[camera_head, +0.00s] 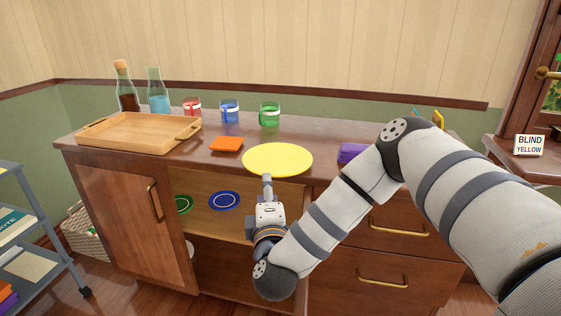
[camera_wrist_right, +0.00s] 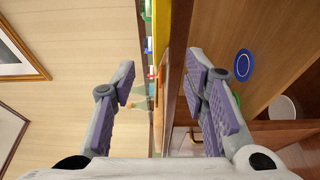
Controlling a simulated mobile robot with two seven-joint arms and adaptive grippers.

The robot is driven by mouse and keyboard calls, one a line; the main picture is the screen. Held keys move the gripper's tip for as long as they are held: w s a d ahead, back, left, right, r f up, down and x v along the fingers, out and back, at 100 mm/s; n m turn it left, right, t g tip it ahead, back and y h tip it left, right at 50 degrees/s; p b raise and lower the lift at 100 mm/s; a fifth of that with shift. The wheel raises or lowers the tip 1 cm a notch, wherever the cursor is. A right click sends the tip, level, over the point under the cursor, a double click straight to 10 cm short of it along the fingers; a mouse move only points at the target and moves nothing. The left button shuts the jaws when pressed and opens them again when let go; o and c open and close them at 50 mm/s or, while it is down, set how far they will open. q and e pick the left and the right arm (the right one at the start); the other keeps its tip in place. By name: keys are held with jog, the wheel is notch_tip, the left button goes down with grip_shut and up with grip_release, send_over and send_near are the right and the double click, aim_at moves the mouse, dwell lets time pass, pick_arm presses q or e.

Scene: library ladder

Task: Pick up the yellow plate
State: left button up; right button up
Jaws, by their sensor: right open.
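The yellow plate (camera_head: 278,160) lies flat at the front edge of the dark wooden counter, its near rim at the edge. In the right wrist view, which is turned sideways, the plate (camera_wrist_right: 181,35) shows edge-on as a thin yellow strip between the fingers' lines. My right gripper (camera_head: 267,179) is at the plate's near rim, coming from the front and below. In the wrist view its fingers (camera_wrist_right: 160,75) are spread apart, with nothing clamped between them. I cannot tell whether they touch the plate. My left gripper is not in view.
On the counter (camera_head: 225,172) are a wooden tray (camera_head: 135,133), two bottles, red, blue and green mugs, an orange cloth-like item (camera_head: 227,144) and a purple item (camera_head: 351,152). Below is an open shelf with a blue plate (camera_head: 224,200) and a green plate (camera_head: 183,204). A cart (camera_head: 35,235) stands left.

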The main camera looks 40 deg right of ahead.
aim_at(265, 171)
jog(key=x, duration=0.2)
jog(key=b+x, duration=0.1)
jog(key=x, duration=0.4)
jog(key=shift+f, duration=0.35)
jog(key=shift+w+d+r, duration=0.15)
jog(key=shift+w+d, duration=0.05)
jog(key=shift+w, duration=0.15)
jog(key=shift+r, duration=0.1)
grip_shut()
